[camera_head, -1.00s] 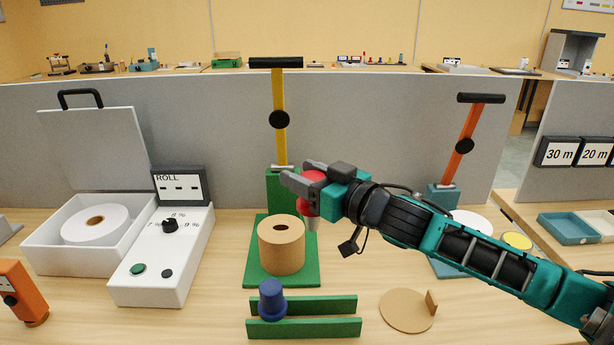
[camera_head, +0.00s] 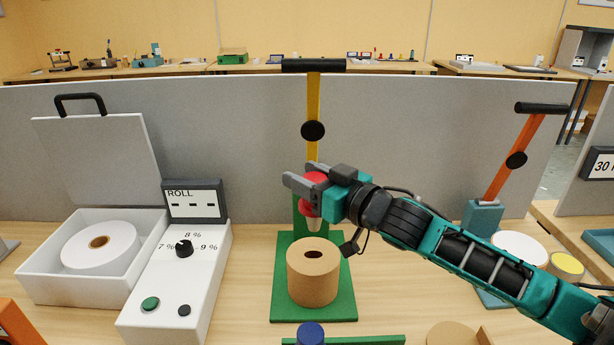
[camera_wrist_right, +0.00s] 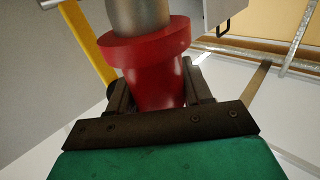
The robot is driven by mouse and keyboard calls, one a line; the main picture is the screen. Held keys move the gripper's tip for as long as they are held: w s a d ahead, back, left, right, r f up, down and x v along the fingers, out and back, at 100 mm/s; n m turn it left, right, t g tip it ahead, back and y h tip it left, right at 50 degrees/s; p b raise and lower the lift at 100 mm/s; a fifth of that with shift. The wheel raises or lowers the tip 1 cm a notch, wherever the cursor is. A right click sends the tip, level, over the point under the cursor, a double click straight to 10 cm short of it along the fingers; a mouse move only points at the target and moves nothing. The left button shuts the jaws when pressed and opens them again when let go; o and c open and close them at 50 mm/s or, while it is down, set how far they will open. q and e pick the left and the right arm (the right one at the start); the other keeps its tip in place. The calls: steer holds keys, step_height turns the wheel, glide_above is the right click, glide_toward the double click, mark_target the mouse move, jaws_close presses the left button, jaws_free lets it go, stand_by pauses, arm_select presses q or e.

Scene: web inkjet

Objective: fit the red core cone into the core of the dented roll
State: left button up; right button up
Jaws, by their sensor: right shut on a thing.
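The red core cone (camera_head: 313,193) is held in my right gripper (camera_head: 308,187), above and slightly behind the brown roll (camera_head: 313,277). Its pale grey tip points down, apart from the roll. The cone (camera_wrist_right: 150,62) fills the middle of the right wrist view between the jaws. The brown roll stands upright on a green base plate (camera_head: 284,309), and its core opening, facing up, looks oval rather than round. My left gripper is not in view.
A yellow-armed press (camera_head: 313,140) with a black handle rises behind the roll. A blue cone (camera_head: 311,333) stands in front by green rails. A white control box (camera_head: 172,290) and a white tray with a white roll (camera_head: 100,248) are at left. An orange-armed press (camera_head: 515,160) is at right.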

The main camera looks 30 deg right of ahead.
mark_target(307, 208)
steer(key=shift+f+b, duration=1.25)
steer(key=shift+f, duration=0.8)
steer(key=shift+f+b, duration=0.45)
steer(key=shift+f, duration=0.35)
steer(key=shift+p, duration=0.4)
steer(key=shift+p, duration=0.35)
steer(key=shift+p, duration=0.35)
steer(key=shift+f, duration=0.5)
